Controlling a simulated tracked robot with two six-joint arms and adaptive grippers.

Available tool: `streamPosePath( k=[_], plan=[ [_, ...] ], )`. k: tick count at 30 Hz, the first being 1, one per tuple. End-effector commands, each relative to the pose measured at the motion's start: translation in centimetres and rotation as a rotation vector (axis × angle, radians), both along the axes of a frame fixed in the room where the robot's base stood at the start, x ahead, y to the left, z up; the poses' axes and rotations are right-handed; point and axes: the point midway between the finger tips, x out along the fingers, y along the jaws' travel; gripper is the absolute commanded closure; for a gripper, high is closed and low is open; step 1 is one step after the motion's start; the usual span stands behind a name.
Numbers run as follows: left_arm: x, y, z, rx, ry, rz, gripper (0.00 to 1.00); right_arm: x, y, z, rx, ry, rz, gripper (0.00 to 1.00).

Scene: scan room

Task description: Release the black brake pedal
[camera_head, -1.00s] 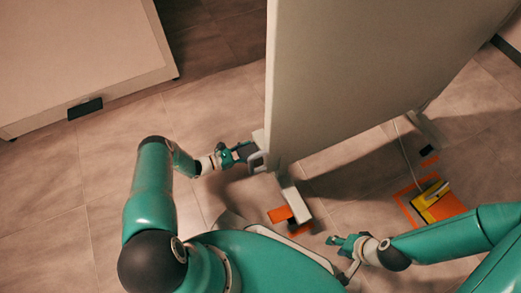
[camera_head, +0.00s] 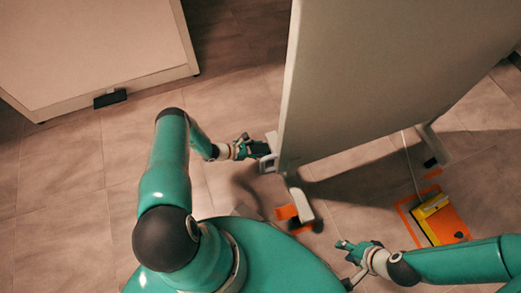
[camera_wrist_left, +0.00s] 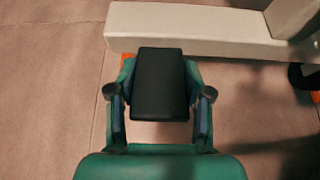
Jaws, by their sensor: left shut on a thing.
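Black parts show low on the left cabinet (camera_head: 110,98) and at the panel's far foot (camera_head: 430,163).
The panel's near foot (camera_head: 303,207) has an orange piece (camera_head: 286,212) beside it. It also shows as a light beam in the left wrist view (camera_wrist_left: 200,30). A yellow box (camera_head: 430,207) with a cable stands within orange floor markings. Tiled floor lies open between cabinet and panel.

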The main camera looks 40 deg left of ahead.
Motion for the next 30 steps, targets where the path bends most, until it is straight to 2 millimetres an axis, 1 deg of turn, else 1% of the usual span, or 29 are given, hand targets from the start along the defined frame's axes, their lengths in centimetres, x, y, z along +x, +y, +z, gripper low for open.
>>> streamPosePath(
  k=[1,5,6,8,9,10,18,22,26,30],
  plan=[
    [-0.4,-0.2,-0.3,0.000,0.011,-0.002,1.00,0.0,0.0,0.0,0.000,0.000,0.000,0.60],
    [-0.4,-0.2,-0.4,-0.001,0.011,-0.002,1.00,0.0,0.0,0.0,0.000,0.000,0.000,0.60],
    [-0.4,-0.2,-0.4,-0.001,0.010,-0.002,0.44,0.0,0.0,0.0,0.000,0.000,0.000,0.60],
    [-0.4,-0.2,-0.3,-0.001,0.010,-0.002,0.34,0.0,0.0,0.0,0.000,0.000,0.000,0.60],
    [-0.3,-0.2,-0.3,-0.001,0.009,-0.002,0.27,0.0,0.0,0.0,0.000,0.000,0.000,0.60],
    [-0.3,-0.1,-0.3,-0.001,0.008,-0.002,0.25,0.0,0.0,0.0,0.000,0.000,0.000,0.60],
    [-0.1,-0.1,-0.1,-0.001,0.004,-0.001,0.25,0.0,0.0,0.0,0.000,0.000,0.000,0.60],
    [-0.4,0.2,0.1,0.000,0.003,0.001,0.25,0.0,0.0,0.0,0.000,0.000,0.000,0.60],
    [-1.5,0.9,0.8,0.001,0.004,0.001,0.25,0.0,0.0,0.0,0.000,0.000,0.000,0.60],
    [-3.4,2.2,2.0,0.002,0.005,0.004,0.25,0.0,0.0,0.0,0.000,0.000,0.000,0.60]
  ],
)
